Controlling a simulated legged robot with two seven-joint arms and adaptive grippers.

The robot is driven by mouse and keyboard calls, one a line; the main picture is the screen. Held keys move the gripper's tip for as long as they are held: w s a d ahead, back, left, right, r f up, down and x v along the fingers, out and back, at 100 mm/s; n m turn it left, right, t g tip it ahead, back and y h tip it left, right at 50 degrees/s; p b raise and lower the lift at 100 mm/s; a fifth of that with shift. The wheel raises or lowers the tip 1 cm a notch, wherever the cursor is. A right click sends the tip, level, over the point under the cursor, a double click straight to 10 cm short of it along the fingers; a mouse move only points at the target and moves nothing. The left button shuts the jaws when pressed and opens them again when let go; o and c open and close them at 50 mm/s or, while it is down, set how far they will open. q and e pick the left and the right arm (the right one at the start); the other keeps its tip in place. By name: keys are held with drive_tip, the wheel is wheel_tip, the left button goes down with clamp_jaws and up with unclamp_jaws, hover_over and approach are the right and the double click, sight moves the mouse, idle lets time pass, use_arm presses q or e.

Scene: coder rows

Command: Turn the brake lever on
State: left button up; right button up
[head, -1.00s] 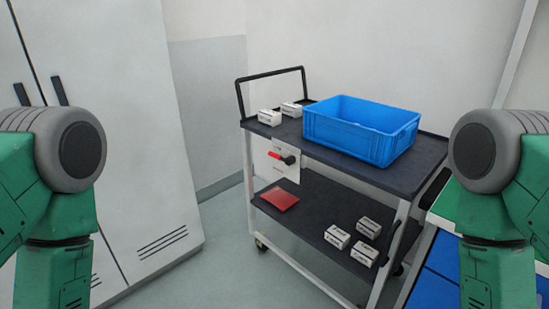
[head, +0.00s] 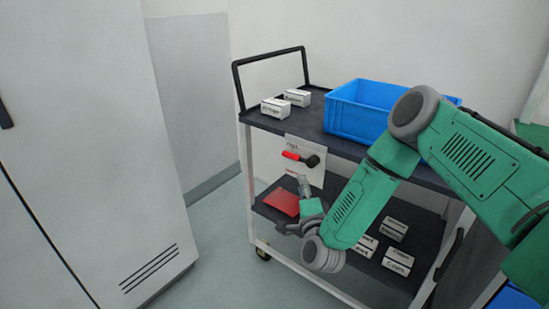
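The brake lever (head: 292,155) has a red handle and a black round hub. It sits on a white panel (head: 318,172) on the near side of the cart, under the top shelf. The red handle points left from the hub and tilts slightly up. My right gripper (head: 304,185) is in front of the panel, a little below the lever, and appears apart from it. It is small and seen end-on, so I cannot tell whether its fingers are open or shut. My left gripper is not in view.
The cart (head: 262,121) carries a blue crate (head: 350,117) and white boxes (head: 275,108) on top. A red flat item (head: 283,202) and several white boxes (head: 393,229) are on the lower shelf. A grey cabinet (head: 100,150) stands left; floor between is clear.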

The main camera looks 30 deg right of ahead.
sight(292, 158)
drive_tip(key=x, duration=0.3)
drive_tip(key=a+b+x, duration=0.1)
drive_tip(key=x, duration=0.2)
drive_tip(key=shift+w+r, duration=0.25)
drive_tip(key=shift+w, duration=0.2)
drive_tip(key=x, duration=0.3)
drive_tip(key=d+b+x, duration=0.1)
drive_tip(key=x, duration=0.1)
drive_tip(key=shift+w+d+f, duration=0.1)
drive_tip(key=shift+w+d, duration=0.05)
drive_tip(key=shift+w, duration=0.05)
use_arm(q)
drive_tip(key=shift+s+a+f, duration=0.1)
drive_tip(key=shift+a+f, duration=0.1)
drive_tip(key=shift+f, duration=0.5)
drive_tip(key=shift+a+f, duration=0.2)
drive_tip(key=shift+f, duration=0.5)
use_arm(e)
drive_tip(key=shift+w+a, duration=0.15)
drive_tip(key=shift+a, duration=0.2)
drive_tip(key=shift+c, duration=0.4)
